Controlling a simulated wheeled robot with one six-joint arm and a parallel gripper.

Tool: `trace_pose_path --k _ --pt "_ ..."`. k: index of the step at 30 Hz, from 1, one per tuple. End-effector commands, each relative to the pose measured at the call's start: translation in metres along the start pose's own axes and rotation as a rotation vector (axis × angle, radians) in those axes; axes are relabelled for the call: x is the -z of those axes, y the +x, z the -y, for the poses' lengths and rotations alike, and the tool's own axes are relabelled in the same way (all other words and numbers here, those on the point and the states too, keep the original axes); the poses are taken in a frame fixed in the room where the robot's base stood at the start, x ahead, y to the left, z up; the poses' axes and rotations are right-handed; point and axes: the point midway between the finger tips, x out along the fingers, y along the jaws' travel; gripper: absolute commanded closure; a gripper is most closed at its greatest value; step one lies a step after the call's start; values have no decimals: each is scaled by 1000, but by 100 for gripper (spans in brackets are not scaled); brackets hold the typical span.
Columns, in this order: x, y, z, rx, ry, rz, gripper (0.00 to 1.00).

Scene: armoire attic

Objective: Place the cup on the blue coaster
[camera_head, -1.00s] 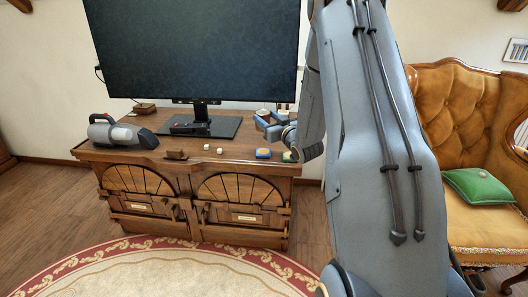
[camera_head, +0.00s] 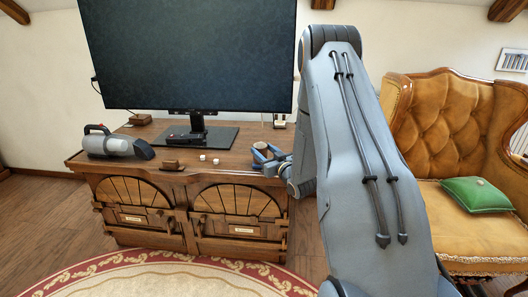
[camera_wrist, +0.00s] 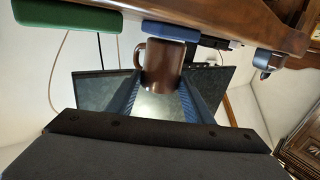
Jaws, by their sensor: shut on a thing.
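A brown cup (camera_wrist: 160,66) with its handle to the left is between the blue fingers of my gripper (camera_wrist: 160,95) in the wrist view. That view is upside down, so the cup's base is toward the top. The blue coaster (camera_wrist: 170,31) is right at the cup's base; I cannot tell whether they touch. In the head view my gripper (camera_head: 264,157) is shut on the cup (camera_head: 262,146) over the front right of the wooden cabinet top. The coaster there is mostly hidden by the gripper.
A green coaster (camera_wrist: 66,18) lies beside the blue one. An armchair (camera_head: 440,125) with a green cushion stands to the right.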

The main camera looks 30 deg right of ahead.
Motion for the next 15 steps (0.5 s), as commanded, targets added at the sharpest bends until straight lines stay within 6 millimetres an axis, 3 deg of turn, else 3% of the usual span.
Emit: trace_pose_path --k 5,6,9,15 --pt "-4 0 0 0 0 0 81" --pt "-4 0 0 0 0 1 50" --pt "-4 0 0 0 0 1 34" --pt "-4 0 0 0 0 1 34"
